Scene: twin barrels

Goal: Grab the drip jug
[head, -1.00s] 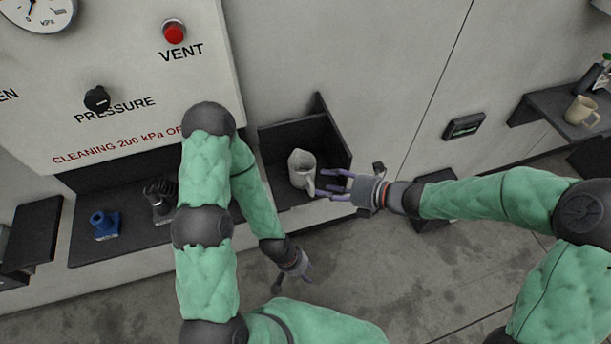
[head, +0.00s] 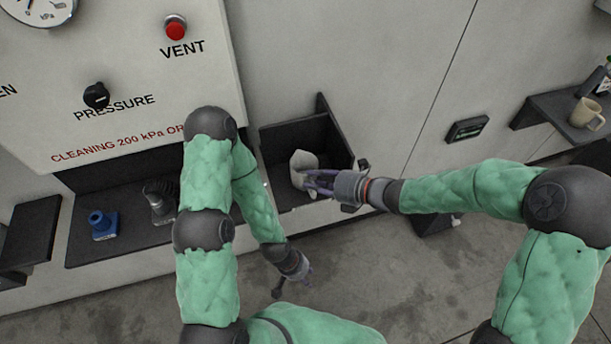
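The drip jug (head: 301,160), a pale grey-white jug, stands in a dark open-topped bay at the wall. My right gripper (head: 310,183) reaches in from the right at the jug's handle side. Its purple fingers look spread and overlap the lower right of the jug, covering the handle; whether they touch it cannot be told. My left gripper (head: 292,284) is open and empty, low over the floor in front of the bay, apart from the jug.
The dark bay (head: 336,141) has raised walls around the jug. A blue fitting (head: 103,225) and a dark grey fitting (head: 160,199) stand on the left shelf (head: 130,235). A beige mug (head: 586,114) sits on the right shelf (head: 548,112). The panel has a red VENT button (head: 175,27).

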